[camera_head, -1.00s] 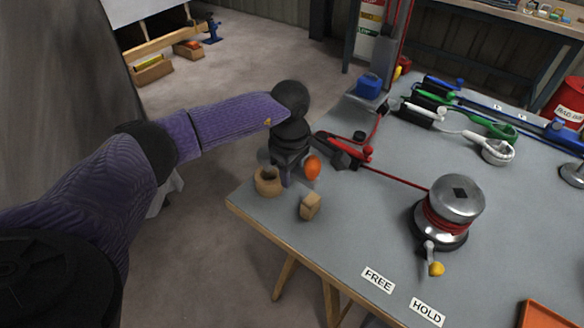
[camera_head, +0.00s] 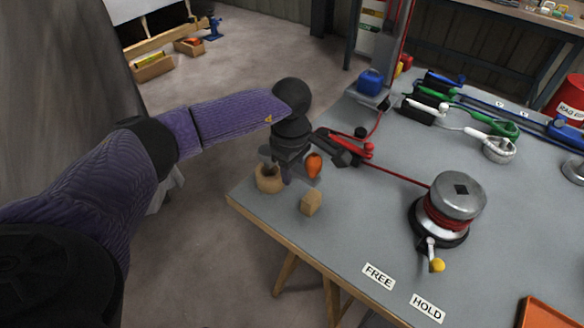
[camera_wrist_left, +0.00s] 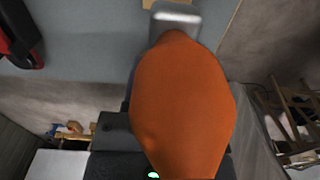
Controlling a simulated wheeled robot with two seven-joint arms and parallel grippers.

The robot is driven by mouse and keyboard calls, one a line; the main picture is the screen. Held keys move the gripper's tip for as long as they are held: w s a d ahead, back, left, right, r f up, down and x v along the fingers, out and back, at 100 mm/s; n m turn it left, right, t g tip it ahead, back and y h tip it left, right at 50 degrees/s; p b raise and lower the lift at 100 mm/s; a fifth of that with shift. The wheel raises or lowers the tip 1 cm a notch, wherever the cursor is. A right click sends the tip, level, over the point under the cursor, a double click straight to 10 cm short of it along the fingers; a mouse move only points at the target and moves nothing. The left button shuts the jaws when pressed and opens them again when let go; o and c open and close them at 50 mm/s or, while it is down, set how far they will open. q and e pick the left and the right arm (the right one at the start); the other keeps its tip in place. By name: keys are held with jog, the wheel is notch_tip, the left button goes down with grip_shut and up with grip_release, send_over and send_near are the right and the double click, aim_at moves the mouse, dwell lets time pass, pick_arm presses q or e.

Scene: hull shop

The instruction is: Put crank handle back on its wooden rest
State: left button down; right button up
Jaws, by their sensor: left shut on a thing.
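The crank handle has an orange grip (camera_head: 314,165), which fills the middle of the left wrist view (camera_wrist_left: 185,105). A grey metal part of it (camera_wrist_left: 174,22) shows beyond the grip. My left gripper (camera_head: 298,170) is shut on the crank handle at the near left corner of the grey table. A round wooden piece with a hole (camera_head: 268,184) sits just left of the gripper, with a dark part at its top. A small wooden block (camera_head: 311,203) stands just in front. I cannot tell whether the handle touches either wooden piece. My right gripper is not in view.
A winch drum with red rope (camera_head: 455,205) stands right of the gripper on the table (camera_head: 350,235). Red clutch levers (camera_head: 350,145) lie close behind the gripper. FREE and HOLD labels (camera_head: 378,276) lie near the front edge. The table between block and winch is clear.

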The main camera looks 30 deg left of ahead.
pick_arm(q)
jog(key=shift+f, duration=0.2)
jog(key=shift+f, duration=0.15)
jog(key=shift+f+b, duration=0.35)
jog(key=shift+b, duration=0.1)
jog(key=shift+f, duration=0.1)
dwell(0.4)
jog(key=shift+f+b, duration=0.75)
jog(key=shift+f, duration=0.15)
dwell(0.3)
jog(key=shift+a+f, duration=0.1)
jog(key=shift+f, duration=0.2)
dwell(0.4)
jog(key=shift+f+b, duration=0.25)
jog(key=shift+b, duration=0.1)
grip_release()
jog(key=shift+f, duration=0.1)
